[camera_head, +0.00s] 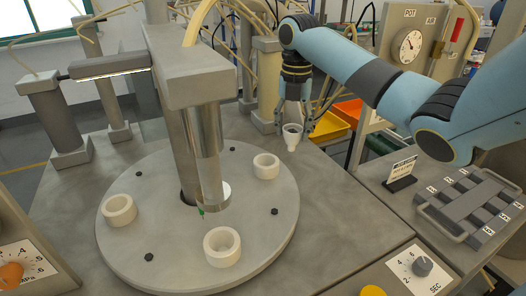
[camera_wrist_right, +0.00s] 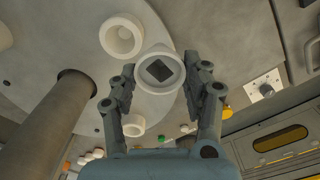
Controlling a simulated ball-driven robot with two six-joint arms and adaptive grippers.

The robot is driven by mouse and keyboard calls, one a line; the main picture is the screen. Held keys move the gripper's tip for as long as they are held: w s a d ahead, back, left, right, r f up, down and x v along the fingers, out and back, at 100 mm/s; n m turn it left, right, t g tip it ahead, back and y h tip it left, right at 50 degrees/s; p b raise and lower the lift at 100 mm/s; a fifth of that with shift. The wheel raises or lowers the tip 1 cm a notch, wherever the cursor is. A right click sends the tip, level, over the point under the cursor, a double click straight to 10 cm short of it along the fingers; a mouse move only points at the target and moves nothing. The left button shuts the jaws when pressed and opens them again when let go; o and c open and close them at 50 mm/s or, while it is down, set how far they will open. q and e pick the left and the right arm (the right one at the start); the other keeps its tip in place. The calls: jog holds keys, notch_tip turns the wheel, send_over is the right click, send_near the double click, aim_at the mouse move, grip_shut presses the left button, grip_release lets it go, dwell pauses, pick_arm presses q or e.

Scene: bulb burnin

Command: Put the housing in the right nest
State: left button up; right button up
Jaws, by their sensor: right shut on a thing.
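My right gripper (camera_head: 292,128) is shut on the white housing (camera_head: 292,140), a small cup with a narrower lower end. It hangs roughly upright, beyond and right of the round plate (camera_head: 165,255) in the head view. In the right wrist view the housing (camera_wrist_right: 158,88) sits between the two fingers, with a dark square inside its rim. The right nest (camera_head: 266,174), a white ring on the plate, looks empty and is apart from the housing, to its lower left. Two similar rings stand at the front (camera_head: 222,260) and left (camera_head: 119,220). My left gripper is out of view.
A thick metal column (camera_head: 207,150) with an overhead arm stands over the plate. An orange bin (camera_head: 348,112) lies behind my right gripper. A small sign (camera_head: 400,175) and a grey rack (camera_head: 470,205) stand on the right. The table between plate and rack is clear.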

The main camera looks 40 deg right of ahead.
jog(key=w+a+f, duration=0.1)
jog(key=f, duration=0.1)
jog(key=w+a+f, duration=0.1)
jog(key=w+f, duration=0.1)
jog(key=f, duration=0.1)
jog(key=w+a+f, duration=0.1)
jog(key=w+f, duration=0.1)
jog(key=shift+w+a+f+p, duration=0.2)
jog(key=shift+a+f+p, duration=0.05)
jog(key=shift+a+p, duration=0.1)
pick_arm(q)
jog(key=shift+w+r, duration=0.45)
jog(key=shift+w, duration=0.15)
pick_arm(e)
jog(key=shift+f, duration=0.2)
jog(key=shift+f, duration=0.2)
jog(key=o, duration=1)
jog(key=shift+c, duration=0.2)
